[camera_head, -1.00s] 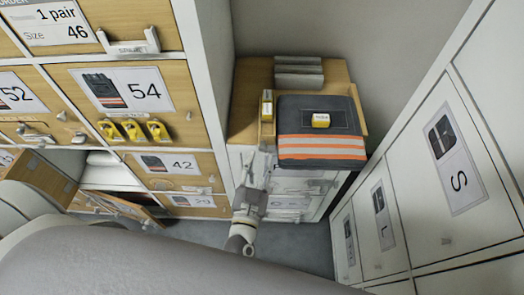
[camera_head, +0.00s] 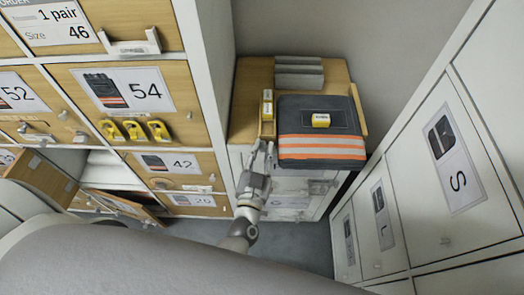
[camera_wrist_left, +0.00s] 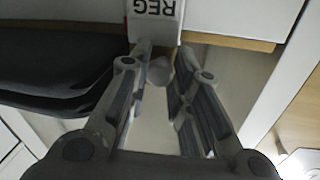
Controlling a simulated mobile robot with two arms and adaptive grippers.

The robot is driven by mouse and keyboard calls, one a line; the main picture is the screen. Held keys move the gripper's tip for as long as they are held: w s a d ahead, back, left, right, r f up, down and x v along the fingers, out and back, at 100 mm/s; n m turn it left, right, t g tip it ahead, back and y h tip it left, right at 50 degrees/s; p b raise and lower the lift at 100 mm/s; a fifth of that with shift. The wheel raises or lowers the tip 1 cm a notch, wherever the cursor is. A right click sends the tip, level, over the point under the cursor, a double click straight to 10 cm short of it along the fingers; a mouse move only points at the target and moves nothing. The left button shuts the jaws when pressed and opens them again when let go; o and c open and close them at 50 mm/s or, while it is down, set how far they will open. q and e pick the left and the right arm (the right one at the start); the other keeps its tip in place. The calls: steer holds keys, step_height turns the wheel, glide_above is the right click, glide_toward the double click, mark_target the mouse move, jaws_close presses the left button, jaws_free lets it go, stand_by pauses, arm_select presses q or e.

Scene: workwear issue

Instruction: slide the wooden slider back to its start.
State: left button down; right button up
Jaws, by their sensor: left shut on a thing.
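The wooden slider (camera_head: 267,129) is a narrow wooden strip on the cabinet top, along the left side of a dark folded garment with orange and silver bands (camera_head: 320,145). My left gripper (camera_head: 263,150) is at the slider's near end, by the cabinet's front edge. In the left wrist view, my left gripper (camera_wrist_left: 160,62) has its fingertips closed around a small pale rounded piece (camera_wrist_left: 160,71), just below a white face marked REG (camera_wrist_left: 154,10). The fingers hide part of what they hold. My right gripper is not in view.
Grey folded items (camera_head: 299,73) lie behind. Tall shelving (camera_head: 205,75) stands close on the left, white lockers (camera_head: 430,170) on the right.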

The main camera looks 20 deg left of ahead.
arm_select(q)
steer(key=shift+a, duration=0.15)
steer(key=s+a+p, duration=0.2)
steer(key=a, duration=0.6)
steer(key=shift+s+a, duration=0.25)
steer(key=shift+a, duration=0.05)
steer(key=c, duration=1.6)
jaws_free()
steer(key=shift+a, duration=0.15)
steer(key=shift+o, duration=0.2)
steer(key=s+d, duration=0.1)
steer(key=s, duration=1.1)
steer(key=shift+d, duration=0.2)
